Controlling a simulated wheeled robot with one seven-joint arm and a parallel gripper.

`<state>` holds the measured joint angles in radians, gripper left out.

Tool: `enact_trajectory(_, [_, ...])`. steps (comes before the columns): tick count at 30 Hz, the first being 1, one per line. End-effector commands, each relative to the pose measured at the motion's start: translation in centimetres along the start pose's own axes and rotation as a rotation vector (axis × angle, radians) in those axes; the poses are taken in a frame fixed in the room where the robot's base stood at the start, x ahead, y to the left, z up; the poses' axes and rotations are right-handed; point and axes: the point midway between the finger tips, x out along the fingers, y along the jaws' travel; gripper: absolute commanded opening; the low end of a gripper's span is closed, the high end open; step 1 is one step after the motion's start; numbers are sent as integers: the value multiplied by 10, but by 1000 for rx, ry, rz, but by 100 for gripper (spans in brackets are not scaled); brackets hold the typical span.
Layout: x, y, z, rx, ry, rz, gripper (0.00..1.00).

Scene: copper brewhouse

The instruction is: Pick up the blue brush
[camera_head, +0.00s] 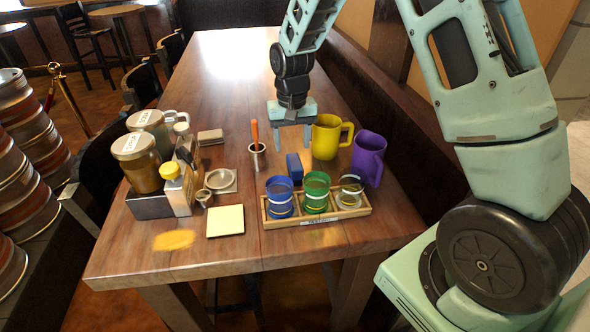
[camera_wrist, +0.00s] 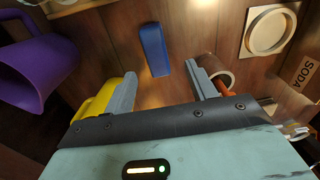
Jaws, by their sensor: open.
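The blue brush (camera_head: 294,166) is a small blue block lying on the wooden table, behind the rack of cups. In the wrist view the blue brush (camera_wrist: 154,50) lies ahead of the fingers, roughly midway between them. My gripper (camera_head: 293,146) is open and empty above the table, slightly behind the brush and apart from it. In the wrist view my gripper (camera_wrist: 160,85) shows both fingers spread wide. No bristles can be made out.
A yellow mug (camera_head: 325,140) stands close right of my gripper, with a purple mug (camera_head: 368,157) beyond. A small pot with an orange-handled tool (camera_head: 257,158) stands close left. A wooden rack (camera_head: 330,217) holds blue, green and clear cups in front.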

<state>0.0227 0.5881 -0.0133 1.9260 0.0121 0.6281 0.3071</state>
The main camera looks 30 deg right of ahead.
Motion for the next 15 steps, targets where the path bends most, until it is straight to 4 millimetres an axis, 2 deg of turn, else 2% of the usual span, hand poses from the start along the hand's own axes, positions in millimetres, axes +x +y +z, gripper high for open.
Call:
enact_trajectory(1, [11,0,1,0,-4,1,56])
enact_trajectory(3, [21,0,1,0,-3,1,56])
enact_trajectory(11, [40,1,2,0,-2,1,56])
enact_trajectory(15, [60,5,4,0,-4,1,56])
